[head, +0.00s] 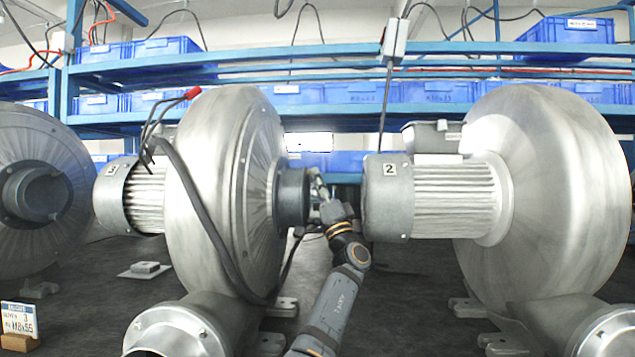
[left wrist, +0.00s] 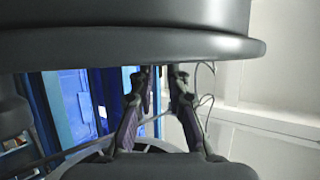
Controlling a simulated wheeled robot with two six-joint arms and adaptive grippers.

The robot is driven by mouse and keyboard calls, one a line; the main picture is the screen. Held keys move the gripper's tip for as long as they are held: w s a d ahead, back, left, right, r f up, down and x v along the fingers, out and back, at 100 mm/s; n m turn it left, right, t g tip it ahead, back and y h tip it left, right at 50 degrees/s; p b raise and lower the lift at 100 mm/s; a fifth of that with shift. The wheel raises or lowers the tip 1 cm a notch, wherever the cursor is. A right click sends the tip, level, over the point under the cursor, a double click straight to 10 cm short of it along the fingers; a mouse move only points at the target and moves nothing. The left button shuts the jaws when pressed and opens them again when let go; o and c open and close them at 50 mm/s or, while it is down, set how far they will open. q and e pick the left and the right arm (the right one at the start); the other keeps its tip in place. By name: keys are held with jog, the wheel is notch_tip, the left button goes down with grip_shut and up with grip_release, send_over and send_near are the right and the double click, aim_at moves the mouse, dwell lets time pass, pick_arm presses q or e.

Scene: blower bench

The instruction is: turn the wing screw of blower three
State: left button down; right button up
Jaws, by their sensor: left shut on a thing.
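Blower three (head: 225,190) is the silver blower left of centre, with a "3" label on its motor end. Its dark inlet collar (head: 292,197) faces right; a large dark rounded rim (left wrist: 130,45) fills the top of the left wrist view. My left gripper (head: 320,188) is at the right side of this collar, its arm rising from below. In the left wrist view its two fingers (left wrist: 162,82) reach up to just under the rim, shut on a small part there. This fits the wing screw, but the fingers and rim hide it almost wholly. My right gripper is not in view.
Blower two's motor (head: 388,197) stands close to the right of my left gripper, leaving a narrow gap. A dark cable (head: 190,185) hangs over blower three. Another blower (head: 35,190) stands at far left. A small sign (head: 18,318) stands at lower left. Blue bins fill shelves behind.

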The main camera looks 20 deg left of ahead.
pick_arm(q)
jog(key=c, duration=1.3)
grip_release()
jog(key=shift+f, duration=0.1)
jog(key=s+d, duration=0.3)
jog(key=s+d+f, duration=0.1)
jog(key=s+d, duration=0.1)
jog(key=d, duration=0.2)
jog(key=s+d+f, duration=0.1)
jog(key=s+d, duration=0.2)
jog(key=d, duration=0.1)
jog(key=shift+s, duration=0.3)
jog(key=shift+o, duration=0.4)
